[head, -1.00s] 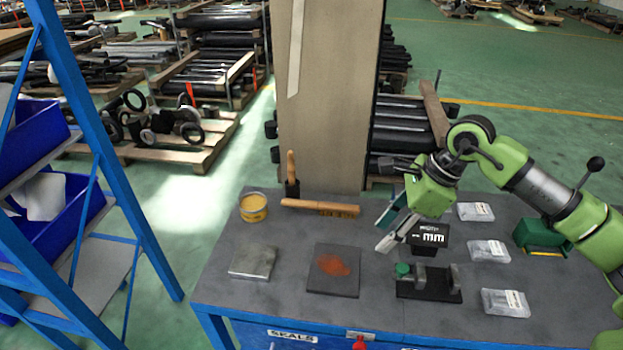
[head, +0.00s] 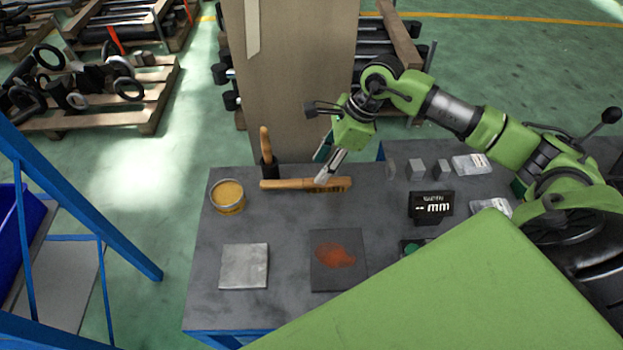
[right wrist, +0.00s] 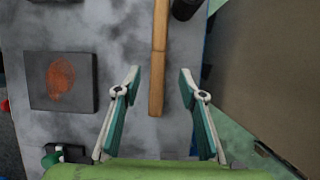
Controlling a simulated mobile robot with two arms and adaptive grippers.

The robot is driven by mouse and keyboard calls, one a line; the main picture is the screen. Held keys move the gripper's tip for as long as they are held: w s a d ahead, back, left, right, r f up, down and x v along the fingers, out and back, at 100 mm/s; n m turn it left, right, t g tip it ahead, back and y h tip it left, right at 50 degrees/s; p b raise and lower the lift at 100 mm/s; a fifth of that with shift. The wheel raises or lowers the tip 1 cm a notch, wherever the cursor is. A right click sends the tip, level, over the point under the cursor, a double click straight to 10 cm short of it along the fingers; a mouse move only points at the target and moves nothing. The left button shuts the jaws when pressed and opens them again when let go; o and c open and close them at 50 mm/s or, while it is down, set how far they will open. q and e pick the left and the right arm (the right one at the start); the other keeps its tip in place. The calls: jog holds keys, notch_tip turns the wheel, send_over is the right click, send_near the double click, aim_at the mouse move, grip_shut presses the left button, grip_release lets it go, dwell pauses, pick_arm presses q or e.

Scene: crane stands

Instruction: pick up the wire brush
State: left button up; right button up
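My right gripper (head: 326,171) is over the brush's right part, fingers pointing down. In the right wrist view the right gripper (right wrist: 160,75) is open, one finger on each side of the brush, with no visible contact. Its height above the brush is hard to tell. My left gripper is not in view.
A wooden-handled tool stands in a black holder (head: 267,171) behind the brush. A yellow tin (head: 228,197) is at left. A metal plate (head: 244,266) and a red-stained dark plate (head: 338,259) lie in front. A black display (head: 431,205) is at right. A tall beige post (head: 290,80) stands behind.

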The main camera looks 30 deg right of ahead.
aim_at(312, 181)
jog(key=shift+w+a+f, duration=0.15)
jog(key=shift+a+f, duration=0.05)
jog(key=shift+f, duration=0.25)
jog(key=shift+w+f, duration=0.1)
jog(key=shift+f, duration=0.15)
jog(key=p+x, duration=0.2)
jog(key=shift+s+a+f+p, duration=0.25)
jog(key=shift+a+p, duration=0.05)
jog(key=shift+p, duration=0.05)
jog(key=shift+x, duration=1.05)
jog(key=shift+f, duration=0.2)
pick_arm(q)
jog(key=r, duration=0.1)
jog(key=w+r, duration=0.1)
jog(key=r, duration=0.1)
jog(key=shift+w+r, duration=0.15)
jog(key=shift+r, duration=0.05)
pick_arm(e)
jog(key=shift+w, duration=0.1)
grip_shut()
